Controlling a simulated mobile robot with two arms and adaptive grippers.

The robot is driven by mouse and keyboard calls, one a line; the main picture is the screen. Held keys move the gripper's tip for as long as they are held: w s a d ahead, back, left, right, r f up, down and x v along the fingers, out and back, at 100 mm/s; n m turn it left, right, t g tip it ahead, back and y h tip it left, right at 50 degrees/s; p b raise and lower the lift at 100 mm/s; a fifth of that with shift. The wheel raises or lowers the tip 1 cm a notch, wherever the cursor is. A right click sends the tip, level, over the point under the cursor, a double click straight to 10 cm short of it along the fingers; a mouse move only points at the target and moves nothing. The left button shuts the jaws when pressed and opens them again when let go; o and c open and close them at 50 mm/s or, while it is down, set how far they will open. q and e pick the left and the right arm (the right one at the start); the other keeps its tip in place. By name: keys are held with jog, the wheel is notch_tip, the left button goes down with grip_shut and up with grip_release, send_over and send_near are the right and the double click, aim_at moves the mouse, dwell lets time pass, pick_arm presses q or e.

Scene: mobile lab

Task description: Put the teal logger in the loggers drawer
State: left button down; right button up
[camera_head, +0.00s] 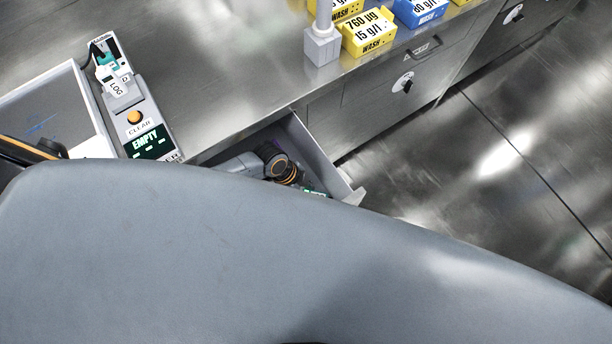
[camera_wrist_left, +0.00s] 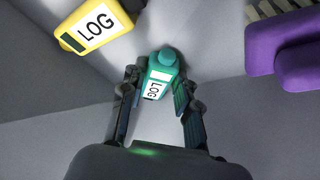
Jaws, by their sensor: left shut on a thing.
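In the left wrist view, my left gripper (camera_wrist_left: 157,82) is shut on the teal logger (camera_wrist_left: 162,62), which has a white LOG label and sits between the two fingers. They are inside a grey drawer (camera_wrist_left: 60,130), close to its floor; whether the logger touches the floor is unclear. In the head view, the open drawer (camera_head: 322,160) shows beside the bench, with my left wrist reaching into it. A large grey part of my arm hides most of the drawer and the gripper there. My right gripper is not in view.
A yellow logger (camera_wrist_left: 95,25) lies left of the teal one, and purple objects (camera_wrist_left: 287,50) are at the right. On the bench are a device (camera_head: 134,118) reading EMPTY, a white tray (camera_head: 82,88) and yellow wash boxes (camera_head: 368,34). Floor on the right is clear.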

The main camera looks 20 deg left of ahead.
pick_arm(q)
jog(key=shift+f, duration=0.1)
jog(key=c, duration=1)
grip_release()
jog(key=shift+r, duration=0.3)
jog(key=p+v, duration=0.1)
jog(key=v, duration=1)
jog(key=shift+a+r, duration=0.2)
jog(key=shift+r, duration=0.1)
